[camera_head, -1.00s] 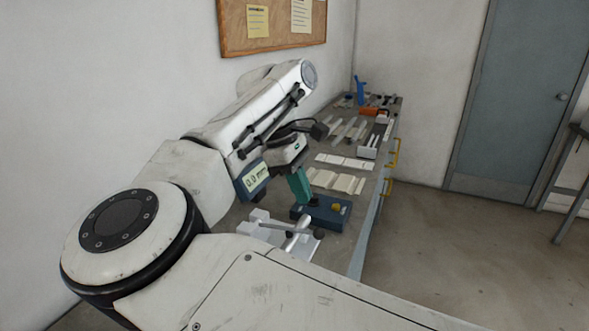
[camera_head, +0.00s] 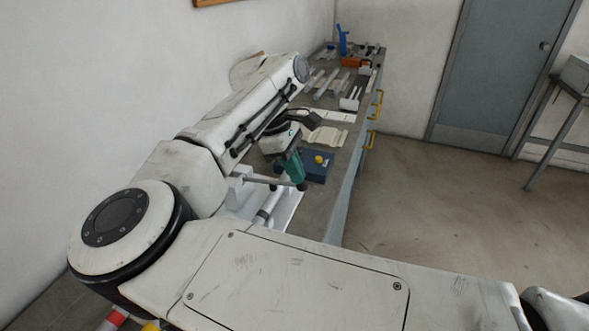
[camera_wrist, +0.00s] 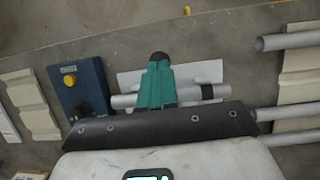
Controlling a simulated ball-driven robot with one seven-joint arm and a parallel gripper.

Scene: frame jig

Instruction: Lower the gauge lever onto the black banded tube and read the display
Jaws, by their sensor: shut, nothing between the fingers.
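The gauge lever (camera_head: 262,181) is a grey rod with a dark knob at its end, reaching right from the white jig (camera_head: 238,190). I cannot tell whether lever and tube touch. My teal gripper (camera_head: 296,170) is shut and empty, right at the lever's knob; contact is unclear. In the wrist view, my gripper (camera_wrist: 158,80) covers part of the tube, with a dark knob at its tips. The display is hidden behind my arm.
A blue box (camera_head: 318,166) with a yellow button stands just beyond the jig; it also shows in the wrist view (camera_wrist: 80,90). Pale profiled pieces (camera_head: 327,137) and several tubes lie farther along the bench. Open floor (camera_head: 430,200) lies to the right.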

